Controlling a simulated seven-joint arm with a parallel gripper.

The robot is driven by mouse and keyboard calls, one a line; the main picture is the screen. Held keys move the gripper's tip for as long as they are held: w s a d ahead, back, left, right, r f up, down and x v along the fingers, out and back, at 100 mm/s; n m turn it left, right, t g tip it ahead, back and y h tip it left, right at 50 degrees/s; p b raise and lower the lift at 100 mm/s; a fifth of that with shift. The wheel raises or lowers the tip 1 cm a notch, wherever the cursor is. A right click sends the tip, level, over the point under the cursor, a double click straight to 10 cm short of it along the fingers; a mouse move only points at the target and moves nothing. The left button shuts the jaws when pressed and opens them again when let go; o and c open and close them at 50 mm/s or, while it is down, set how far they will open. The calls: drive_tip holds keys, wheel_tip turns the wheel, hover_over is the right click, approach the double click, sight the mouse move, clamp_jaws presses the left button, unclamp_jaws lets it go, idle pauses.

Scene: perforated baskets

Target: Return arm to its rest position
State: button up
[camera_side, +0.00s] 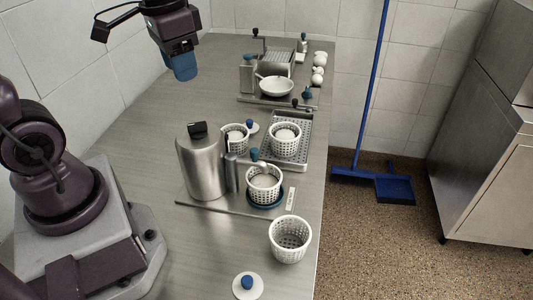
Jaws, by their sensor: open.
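My gripper (184,66) is at the upper left, raised above the back part of the steel table and pointing down. It is open, with nothing seen held in it. Its blue end is small in the picture and the fingertips are hard to make out. It is apart from all the baskets and to the left of the equipment at the back.
White perforated baskets stand on the table: an empty one (290,240) at front, one with white contents on a blue ring (267,203), and others by the perforated tray (306,150). A tall steel canister (202,165) stands left of them. A blue-knobbed lid (248,286) lies in front.

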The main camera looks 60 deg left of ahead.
drive_tip(key=s+d+r+t, duration=0.4)
drive_tip(key=d, duration=0.1)
drive_tip(key=shift+s+d+r, duration=0.3)
drive_tip(key=shift+s, duration=0.1)
drive_tip(key=shift+o, duration=0.4)
drive_tip(key=o, duration=0.4)
drive_tip(key=shift+f, duration=0.1)
drive_tip(key=shift+c, duration=0.2)
drive_tip(key=shift+o, duration=0.2)
drive_tip(key=w+a+f+n+g, duration=0.2)
drive_tip(key=shift+w+a+f, duration=0.15)
drive_tip(key=shift+w+f, duration=0.1)
drive_tip(key=shift+w, duration=0.05)
drive_tip(key=n+g, duration=0.3)
drive_tip(key=n, duration=1)
approach(197, 124)
drive_tip(key=f, duration=0.9)
drive_tip(key=shift+w+a+f, duration=0.1)
drive_tip(key=shift+a, duration=0.1)
